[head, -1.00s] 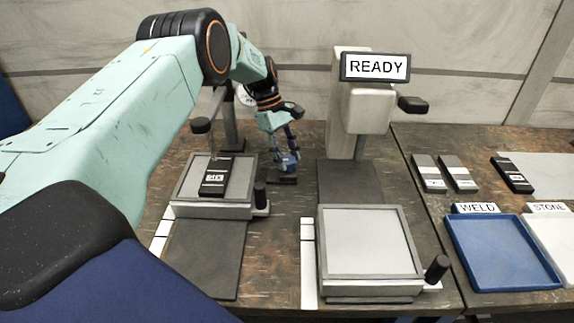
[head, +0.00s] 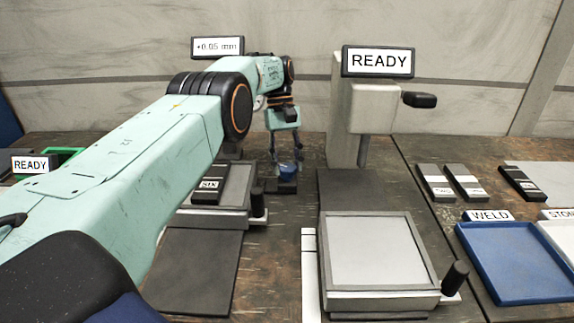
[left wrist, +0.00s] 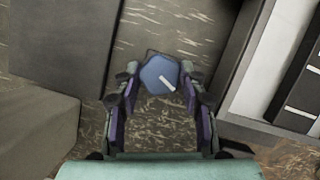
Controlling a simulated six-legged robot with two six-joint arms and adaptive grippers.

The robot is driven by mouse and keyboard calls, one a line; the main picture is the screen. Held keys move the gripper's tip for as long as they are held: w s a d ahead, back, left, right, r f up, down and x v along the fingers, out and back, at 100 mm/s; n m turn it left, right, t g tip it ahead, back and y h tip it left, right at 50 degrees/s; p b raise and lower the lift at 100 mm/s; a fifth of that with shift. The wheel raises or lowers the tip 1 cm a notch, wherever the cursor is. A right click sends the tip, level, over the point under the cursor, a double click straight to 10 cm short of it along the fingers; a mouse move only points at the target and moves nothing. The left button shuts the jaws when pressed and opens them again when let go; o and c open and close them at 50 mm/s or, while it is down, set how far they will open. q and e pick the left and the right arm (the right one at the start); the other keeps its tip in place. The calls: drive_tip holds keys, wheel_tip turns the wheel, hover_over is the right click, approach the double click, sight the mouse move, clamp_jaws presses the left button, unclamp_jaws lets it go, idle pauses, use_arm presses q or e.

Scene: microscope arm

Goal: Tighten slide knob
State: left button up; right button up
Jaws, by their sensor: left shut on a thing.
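The slide knob (left wrist: 157,72) is a blue, faceted knob with a white pointer line, seen from above in the left wrist view. It also shows small in the head view (head: 289,170), on a dark base behind the left stage. My left gripper (left wrist: 159,84) is shut on the knob, with a finger on each side of it. In the head view the gripper (head: 287,163) points down over the knob. The white line points to the lower right in the left wrist view. My right gripper is not in view.
A display (head: 217,47) reads "+0.05 mm". The left stage (head: 238,185) holds a black block marked SIX (head: 207,190), partly behind my arm. A pale stand with a READY screen (head: 378,61) rises right of my gripper. A blue WELD tray (head: 510,262) lies at right.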

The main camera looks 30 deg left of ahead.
use_arm(q)
drive_tip(key=shift+w+a+r, duration=0.1)
drive_tip(key=shift+a+r, duration=0.05)
drive_tip(key=shift+r, duration=0.05)
drive_tip(key=o, duration=0.8)
drive_tip(key=shift+c, duration=0.2)
drive_tip(key=o, duration=0.4)
drive_tip(key=shift+f, duration=0.15)
